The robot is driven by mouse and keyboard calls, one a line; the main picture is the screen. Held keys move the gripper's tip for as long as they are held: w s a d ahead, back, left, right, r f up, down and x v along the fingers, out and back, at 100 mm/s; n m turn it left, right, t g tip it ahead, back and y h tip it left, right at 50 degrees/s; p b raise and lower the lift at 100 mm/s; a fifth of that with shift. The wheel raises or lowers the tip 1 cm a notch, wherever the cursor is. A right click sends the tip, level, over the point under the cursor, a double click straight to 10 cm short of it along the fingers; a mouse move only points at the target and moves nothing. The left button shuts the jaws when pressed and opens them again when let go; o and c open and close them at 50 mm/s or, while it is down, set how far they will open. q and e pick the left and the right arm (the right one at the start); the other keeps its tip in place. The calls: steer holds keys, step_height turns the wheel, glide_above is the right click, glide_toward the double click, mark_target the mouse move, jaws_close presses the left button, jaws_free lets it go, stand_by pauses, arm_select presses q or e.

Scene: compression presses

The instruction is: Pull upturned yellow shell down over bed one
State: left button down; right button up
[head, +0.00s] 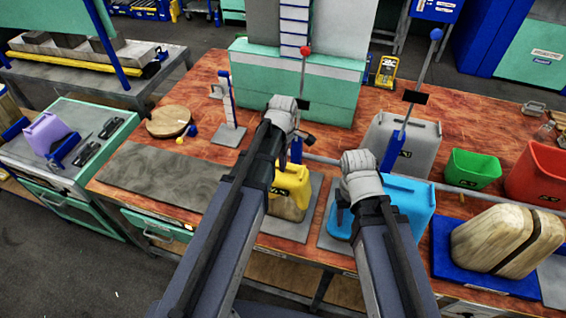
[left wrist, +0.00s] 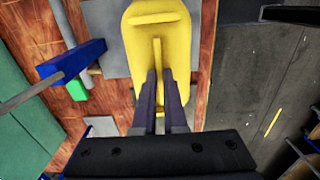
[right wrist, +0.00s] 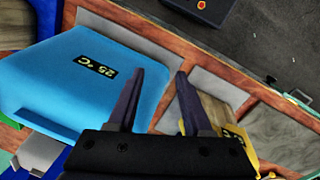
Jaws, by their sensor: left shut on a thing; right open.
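The yellow shell (head: 292,180) sits around the top of a wooden block (head: 285,208), whose lower part shows bare beneath it. The block stands on a grey plate (head: 308,208) on the table. In the left wrist view, my left gripper (left wrist: 158,82) is shut on the raised rib of the yellow shell (left wrist: 176,30). My left arm hides part of the shell in the head view. My right gripper (right wrist: 158,85) is open and empty, between the blue shell and the wooden block (right wrist: 213,105) in the right wrist view.
The blue shell (head: 408,205) stands right of the yellow one. Lever posts, one with a red knob (head: 305,50), rise behind. A grey shell (head: 418,140), green bin (head: 472,168) and banded wooden block (head: 508,238) stand right. A dark mat (head: 150,175) lies clear at left.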

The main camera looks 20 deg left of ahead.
mark_target(283, 174)
arm_select(q)
step_height(283, 174, down, 6)
steer(key=b, duration=0.4)
steer(key=shift+r+b, duration=0.15)
steer(key=shift+b, duration=0.2)
arm_select(e)
step_height(283, 174, down, 6)
steer(key=shift+r, duration=0.15)
arm_select(q)
steer(key=shift+f+b, duration=0.55)
arm_select(e)
steer(key=shift+f, duration=0.55)
arm_select(q)
steer(key=c, duration=0.9)
jaws_free()
step_height(283, 174, up, 8)
steer(key=p, duration=0.8)
steer(key=shift+f, duration=0.1)
arm_select(e)
step_height(283, 174, up, 8)
steer(key=shift+f, duration=0.1)
